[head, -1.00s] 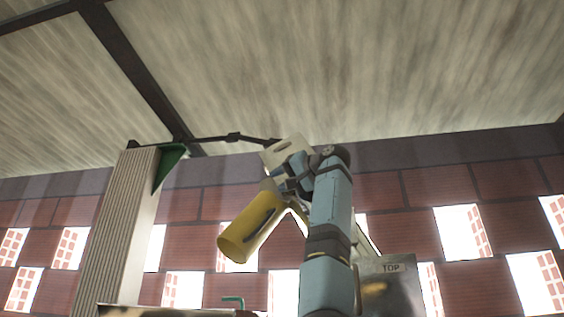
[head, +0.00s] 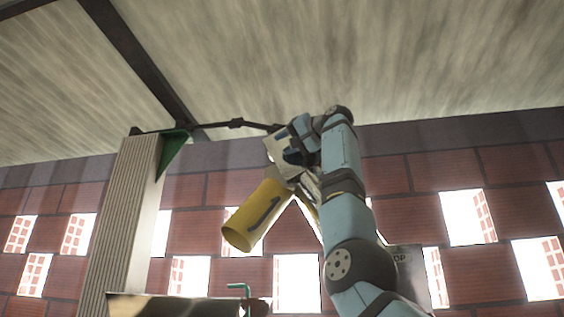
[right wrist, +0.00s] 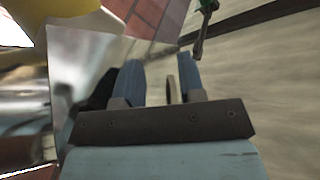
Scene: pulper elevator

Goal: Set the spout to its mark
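The yellow spout (head: 257,215) hangs tilted in the head view, its round mouth low and to the left. A dark curved stripe runs along its side. A pale plate (head: 275,150) is at its upper end, partly hidden by my right gripper (head: 289,152). In the right wrist view, my right gripper (right wrist: 160,80) has its two blue fingers apart. A thin pale edge (right wrist: 172,90) shows between them, with gaps beside it. Part of the yellow spout (right wrist: 78,10) shows at upper left. I cannot make out a mark for the spout. My left gripper is not in view.
A ribbed pale column (head: 120,225) with a green bracket (head: 174,148) stands at left. A dark rod (head: 235,124) runs from it toward the spout. Shiny metal (right wrist: 85,65) lies left of the fingers. A labelled panel (head: 408,262) is partly behind my arm.

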